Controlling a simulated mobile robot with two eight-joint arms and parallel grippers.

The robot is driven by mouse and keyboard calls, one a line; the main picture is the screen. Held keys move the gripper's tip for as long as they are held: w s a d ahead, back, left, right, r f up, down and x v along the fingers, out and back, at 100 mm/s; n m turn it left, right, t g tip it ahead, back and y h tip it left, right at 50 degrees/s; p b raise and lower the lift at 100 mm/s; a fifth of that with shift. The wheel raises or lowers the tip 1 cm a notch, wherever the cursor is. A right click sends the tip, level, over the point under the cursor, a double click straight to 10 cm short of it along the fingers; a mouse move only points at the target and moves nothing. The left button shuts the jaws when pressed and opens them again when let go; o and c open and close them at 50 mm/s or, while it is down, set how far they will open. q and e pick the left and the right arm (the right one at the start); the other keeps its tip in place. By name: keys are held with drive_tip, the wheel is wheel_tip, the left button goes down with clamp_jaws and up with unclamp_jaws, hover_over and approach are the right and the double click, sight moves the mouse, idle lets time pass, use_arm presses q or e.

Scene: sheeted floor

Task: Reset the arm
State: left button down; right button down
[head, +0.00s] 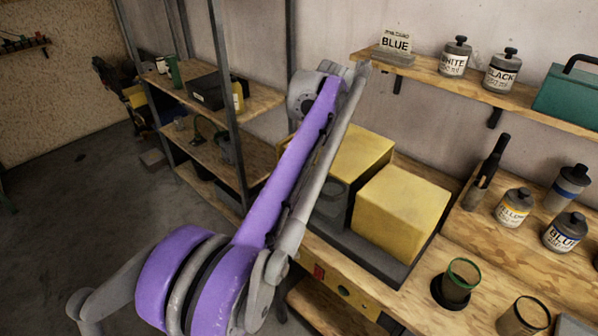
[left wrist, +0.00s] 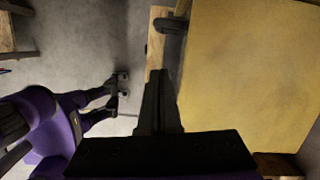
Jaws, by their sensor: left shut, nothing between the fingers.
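My purple and grey arm (head: 290,180) rises from the bottom left of the head view and bends at a joint near the top middle. Its gripper does not show there. In the left wrist view my left gripper (left wrist: 158,90) is shut, with its dark fingers together and nothing between them. It is beside a large yellow block face (left wrist: 250,70), with its fingertips near the block's left edge; I cannot tell whether they touch. My right gripper cannot be made out in either view.
Two yellow blocks (head: 400,208) sit on a dark tray on the wooden bench (head: 445,255). Bottles and cups stand to the right. A wall shelf (head: 430,70) holds paint bottles and a green toolbox (head: 570,97). A metal-post rack stands behind my arm. The floor (head: 70,190) at left is mostly clear.

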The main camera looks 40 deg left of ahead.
use_arm(q)
drive_tip(key=s+d+f+n+t, duration=0.1)
drive_tip(key=s+d+f+n, duration=0.1)
drive_tip(key=d+n, duration=0.15)
drive_tip(key=s+d+f+n+t+h, duration=0.1)
drive_tip(key=s+d+n, duration=0.1)
drive_tip(key=d, duration=0.3)
drive_tip(key=s+d+f+n+t, duration=0.1)
drive_tip(key=s+d+f+n, duration=0.1)
drive_tip(key=s+d, duration=0.15)
drive_tip(key=s+d+f+n+t+h, duration=0.1)
drive_tip(key=s+d+f+n, duration=0.3)
drive_tip(key=s+f, duration=0.1)
drive_tip(key=s+d+f+n+t, duration=0.2)
drive_tip(key=s+d+f+n, duration=0.2)
drive_tip(key=f, duration=0.4)
drive_tip(key=shift+s+d+f+n+h, duration=0.15)
drive_tip(key=shift+s+d+n+h, duration=0.25)
drive_tip(key=shift+s+d, duration=0.2)
